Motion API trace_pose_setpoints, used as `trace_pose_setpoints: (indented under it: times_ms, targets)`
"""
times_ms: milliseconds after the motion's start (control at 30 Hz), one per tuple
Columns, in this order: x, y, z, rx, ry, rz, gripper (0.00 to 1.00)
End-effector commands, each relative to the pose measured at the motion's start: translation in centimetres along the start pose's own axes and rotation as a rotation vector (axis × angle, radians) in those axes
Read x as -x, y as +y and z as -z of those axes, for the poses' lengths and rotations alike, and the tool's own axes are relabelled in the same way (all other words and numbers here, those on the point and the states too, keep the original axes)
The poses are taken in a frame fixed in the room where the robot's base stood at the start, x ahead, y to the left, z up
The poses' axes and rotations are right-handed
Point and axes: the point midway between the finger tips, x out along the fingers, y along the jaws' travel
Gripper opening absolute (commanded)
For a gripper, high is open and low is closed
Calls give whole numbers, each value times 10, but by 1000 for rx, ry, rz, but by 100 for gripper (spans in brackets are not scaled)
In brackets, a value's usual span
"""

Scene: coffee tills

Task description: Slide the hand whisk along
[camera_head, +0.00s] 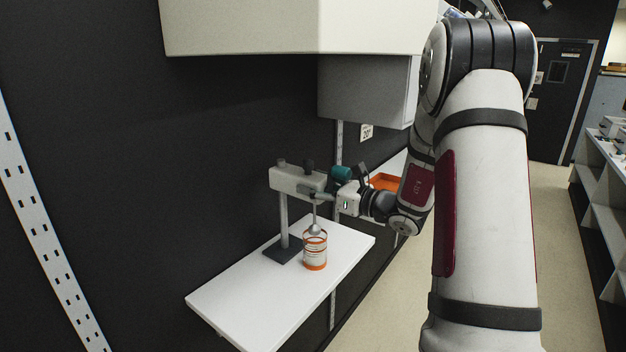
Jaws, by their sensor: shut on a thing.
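The hand whisk (315,228) shows as a thin metal shaft with a rounded silver end. It points down at the mouth of an orange and white can (315,254); whether the end is inside the can or just in front of it I cannot tell. My gripper (318,195) is beside the head of a grey stand and shut on the upper part of the whisk. Its fingers and the stand's head hide the whisk's top and the exact grip.
The stand (284,215) has a dark base and rises from a white wall shelf (240,293). The shelf's front left is clear. A pale cabinet (300,28) hangs above. An orange tray (383,181) lies behind my gripper. Shelving (600,170) lines the right.

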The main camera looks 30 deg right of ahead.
Motion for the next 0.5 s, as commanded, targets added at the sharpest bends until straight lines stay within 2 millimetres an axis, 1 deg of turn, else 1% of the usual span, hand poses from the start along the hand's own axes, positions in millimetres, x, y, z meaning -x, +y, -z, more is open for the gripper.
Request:
trace_pose_setpoints:
  times_ms: [33, 100, 200, 333, 500]
  targets:
    - [-3, -2, 19, -4, 4, 1, 3]
    - [-3, -1, 34, -4, 5, 1, 3]
    - [-2, -1, 50, -3, 4, 1, 3]
    - [-1, -1, 63, -3, 5, 1, 3]
    - [0, 0, 66, -2, 4, 1, 3]
